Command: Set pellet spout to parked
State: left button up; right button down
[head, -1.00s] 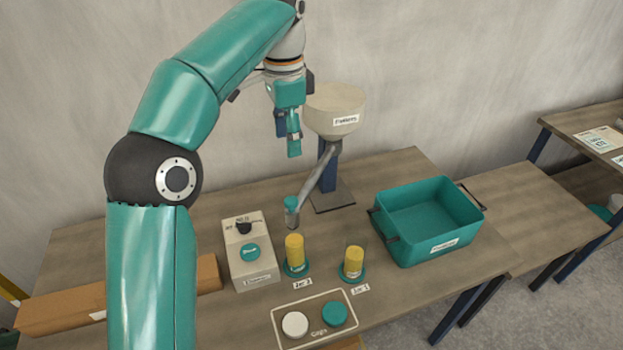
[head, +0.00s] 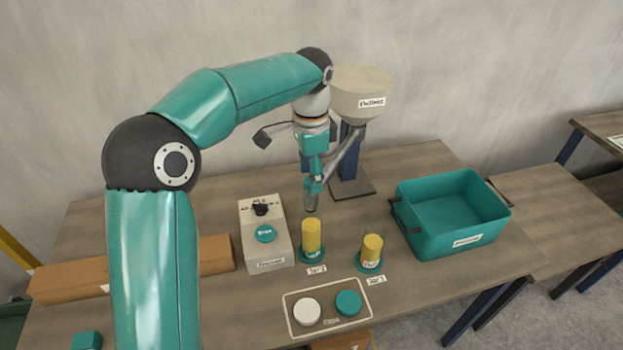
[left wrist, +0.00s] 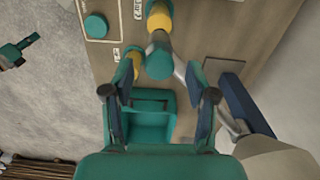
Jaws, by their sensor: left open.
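The pellet hopper (head: 361,95) stands on a dark blue post at the back. Its grey spout (head: 343,158) slopes down to the front left, and the nozzle (head: 312,204) points down just above the left jar of yellow pellets (head: 311,236). My left gripper (head: 314,184) points down at the spout's lower end and partly hides it in the head view. In the left wrist view the spout's teal knob (left wrist: 160,62) appears between and beyond the two open fingers (left wrist: 160,108). Contact cannot be told. A teal part (left wrist: 18,52), perhaps my right gripper, shows at the left edge there.
A second jar (head: 372,250) stands right of the first. A box with a dial and teal button (head: 266,240) is to the left. A caps tray (head: 328,318) lies in front. A teal crate (head: 452,215) is at the right, and a cardboard box (head: 130,268) at the left.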

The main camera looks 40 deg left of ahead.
pick_arm(q)
jog(key=shift+f, duration=0.55)
grip_shut()
